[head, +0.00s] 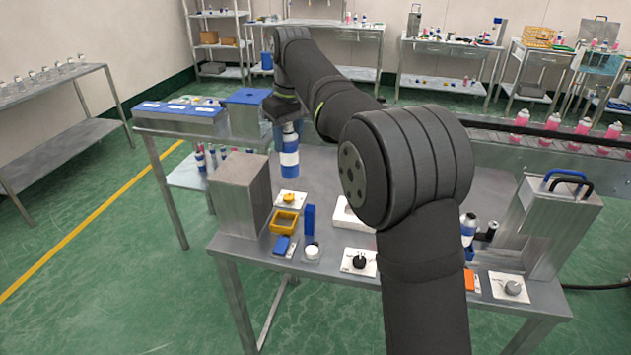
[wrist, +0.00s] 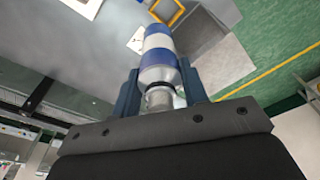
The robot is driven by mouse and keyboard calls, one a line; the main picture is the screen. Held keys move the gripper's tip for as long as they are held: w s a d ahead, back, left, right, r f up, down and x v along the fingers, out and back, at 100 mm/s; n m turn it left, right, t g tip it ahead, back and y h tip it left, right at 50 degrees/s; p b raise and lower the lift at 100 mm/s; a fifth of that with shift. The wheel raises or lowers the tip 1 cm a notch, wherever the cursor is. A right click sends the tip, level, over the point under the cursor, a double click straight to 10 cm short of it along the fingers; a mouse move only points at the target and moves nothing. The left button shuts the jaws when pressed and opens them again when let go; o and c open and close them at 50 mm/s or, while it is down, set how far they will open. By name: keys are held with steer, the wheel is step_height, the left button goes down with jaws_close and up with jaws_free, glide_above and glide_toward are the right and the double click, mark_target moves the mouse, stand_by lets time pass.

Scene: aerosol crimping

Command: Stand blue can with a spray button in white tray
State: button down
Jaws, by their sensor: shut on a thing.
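My gripper (wrist: 160,90) is shut on a blue can (wrist: 158,58) with a white band, near its silver top. In the head view the can (head: 289,158) hangs upright from my gripper above the table's back left part, clear of the surface. Whether it has a spray button is hard to tell, since the gripper covers its top. The white tray (head: 343,216) lies on the table to the right of the can, partly hidden behind my arm. A white-edged tray, likely the same one, shows at the top of the wrist view (wrist: 88,12).
A grey metal box (head: 238,195) stands left of the can. Near it are a yellow bin (head: 284,222), a yellow button on a white plate (head: 289,198) and a blue upright block (head: 309,220). Another blue and white can (head: 468,230) stands right of my arm.

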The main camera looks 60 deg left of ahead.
steer(key=w+d+f, duration=0.3)
steer(key=w, duration=0.5)
steer(key=w+d+f, duration=0.3)
steer(key=w, duration=0.5)
step_height(320, 180, down, 11)
steer(key=shift+w+r, duration=0.15)
steer(key=shift+w, duration=0.15)
steer(key=c, duration=0.8)
jaws_free()
steer(key=shift+c, duration=0.2)
step_height(320, 180, up, 12)
steer(key=d, duration=0.1)
steer(key=shift+w+d, duration=0.15)
steer(key=shift+d, duration=0.15)
